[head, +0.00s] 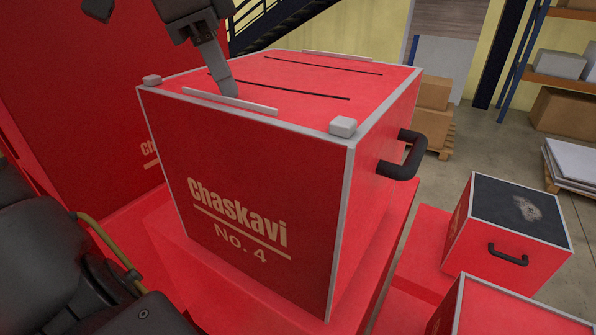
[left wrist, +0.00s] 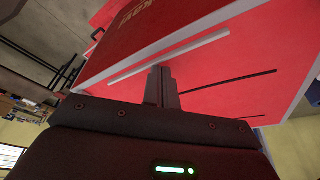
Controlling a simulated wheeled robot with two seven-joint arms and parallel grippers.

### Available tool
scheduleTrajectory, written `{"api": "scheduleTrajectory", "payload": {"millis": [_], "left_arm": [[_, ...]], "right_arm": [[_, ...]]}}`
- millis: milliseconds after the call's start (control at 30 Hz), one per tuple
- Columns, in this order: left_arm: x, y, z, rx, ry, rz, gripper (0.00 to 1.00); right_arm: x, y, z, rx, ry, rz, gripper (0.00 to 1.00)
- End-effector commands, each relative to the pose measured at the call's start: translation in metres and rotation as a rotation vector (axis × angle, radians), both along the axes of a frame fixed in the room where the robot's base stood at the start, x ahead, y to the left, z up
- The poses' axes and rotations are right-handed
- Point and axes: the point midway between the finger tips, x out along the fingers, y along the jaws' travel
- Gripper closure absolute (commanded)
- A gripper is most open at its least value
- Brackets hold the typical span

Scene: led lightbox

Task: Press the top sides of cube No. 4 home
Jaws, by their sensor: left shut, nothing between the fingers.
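Cube No. 4 (head: 243,205) is a large red box with grey edges, standing on a red base, with "Chaskavi No. 4" on its front. On its top, a light grey strip (head: 229,102) runs near the front edge and another strip (head: 338,54) near the back edge, with two dark slots between them. My left gripper (head: 230,92) is shut and empty, its fingertips at the top just behind the front strip. In the left wrist view its fingers (left wrist: 162,88) point at the red top beside the grey strip (left wrist: 170,57). Whether they touch cannot be told. My right gripper is not in view.
A black handle (head: 403,155) juts from the cube's right side. Small grey blocks (head: 343,126) sit on the top's corners. A dark-topped red box (head: 518,215) stands at right. A tall red panel (head: 80,90) rises at left.

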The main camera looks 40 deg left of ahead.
Motion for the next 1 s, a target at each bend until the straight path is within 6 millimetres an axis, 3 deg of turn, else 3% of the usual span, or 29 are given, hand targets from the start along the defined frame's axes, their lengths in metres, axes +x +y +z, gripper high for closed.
{"api": "scheduleTrajectory", "payload": {"millis": [500,833,1000], "left_arm": [[0.0,0.0,-0.001,0.001,0.005,0.0,1.0],[0.0,0.0,0.026,0.001,0.003,0.002,1.0],[0.0,0.0,0.03,0.001,0.003,0.0,1.0]], "right_arm": [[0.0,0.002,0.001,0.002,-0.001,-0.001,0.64],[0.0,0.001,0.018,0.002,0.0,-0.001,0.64],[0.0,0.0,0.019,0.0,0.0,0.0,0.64]]}}
